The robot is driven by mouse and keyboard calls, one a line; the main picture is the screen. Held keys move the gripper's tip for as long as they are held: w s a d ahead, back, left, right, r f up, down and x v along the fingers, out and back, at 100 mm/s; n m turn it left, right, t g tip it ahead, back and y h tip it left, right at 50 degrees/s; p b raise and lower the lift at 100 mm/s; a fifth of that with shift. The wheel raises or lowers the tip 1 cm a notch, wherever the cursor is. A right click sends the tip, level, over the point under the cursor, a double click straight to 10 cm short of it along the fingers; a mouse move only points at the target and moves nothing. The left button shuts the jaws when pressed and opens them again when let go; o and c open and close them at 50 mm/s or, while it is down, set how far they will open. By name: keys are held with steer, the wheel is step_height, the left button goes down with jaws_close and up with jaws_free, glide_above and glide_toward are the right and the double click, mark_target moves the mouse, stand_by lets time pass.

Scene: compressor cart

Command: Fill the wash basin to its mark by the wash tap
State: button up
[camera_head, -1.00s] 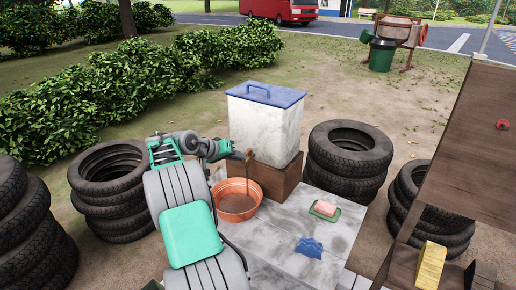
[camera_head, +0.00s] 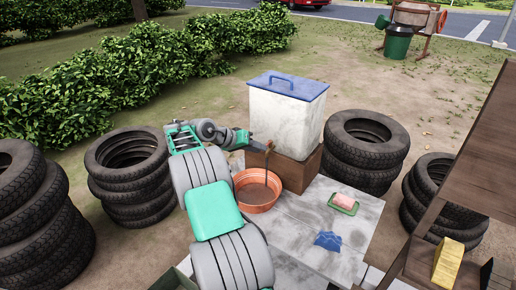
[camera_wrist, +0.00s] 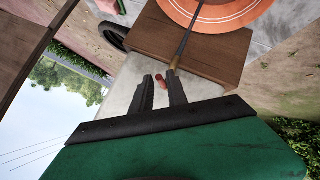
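The orange wash basin (camera_head: 258,205) stands on the grey slab below the white water container (camera_head: 285,122) with a blue lid. Its inside looks brownish; I cannot read the level against a mark. The wash tap (camera_head: 270,146) sits low on the container's front, and a thin dark stream appears to run from it into the basin. My gripper (camera_head: 264,148) is at the tap. In the wrist view my gripper (camera_wrist: 160,76) has its fingers apart, with the small red tap handle (camera_wrist: 161,81) between or just beyond their tips; contact is unclear. The basin (camera_wrist: 248,16) shows at the top there.
The container rests on a brown wooden block (camera_head: 297,170). A pink soap on a green dish (camera_head: 343,204) and a blue cloth (camera_head: 327,241) lie on the slab. Tyre stacks (camera_head: 365,150) stand around. A wooden shelf (camera_head: 440,205) with a yellow sponge (camera_head: 448,262) is at right.

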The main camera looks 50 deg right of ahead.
steer(key=shift+a, duration=0.1)
steer(key=b+v, duration=0.1)
steer(key=v, duration=0.6)
steer(key=shift+a+r, duration=0.3)
steer(key=shift+w, duration=0.15)
